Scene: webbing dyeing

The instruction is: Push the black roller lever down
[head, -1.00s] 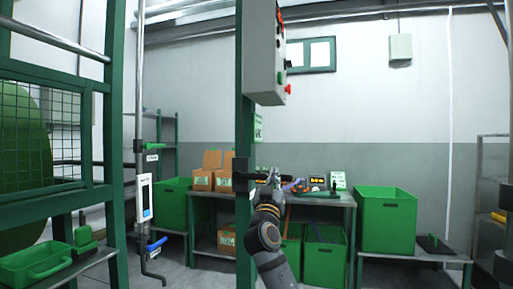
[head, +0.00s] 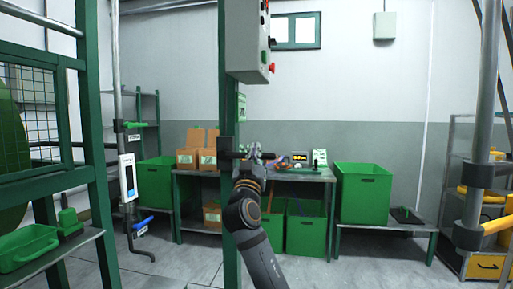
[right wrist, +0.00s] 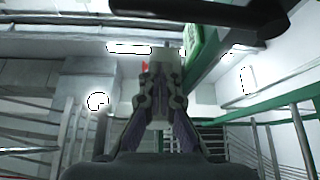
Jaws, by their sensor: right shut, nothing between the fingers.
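The black roller lever (head: 238,155) sticks out to the right from a black block on the green post, in the middle of the head view. A large dark bar, which looks like the lever (right wrist: 205,12), crosses the top of the right wrist view. My right gripper (head: 256,150) is shut and empty at the lever's right end. In the right wrist view its fingers (right wrist: 160,72) are together, below the dark bar. I cannot tell whether they touch the lever. My left gripper is not in view.
A grey control box (head: 246,40) with buttons hangs high on the green post (head: 229,115). A metal pole (head: 484,100) with a yellow handle (head: 496,225) stands at the right. Behind are a workbench (head: 325,174) and green bins (head: 362,193). Grey floor shows between.

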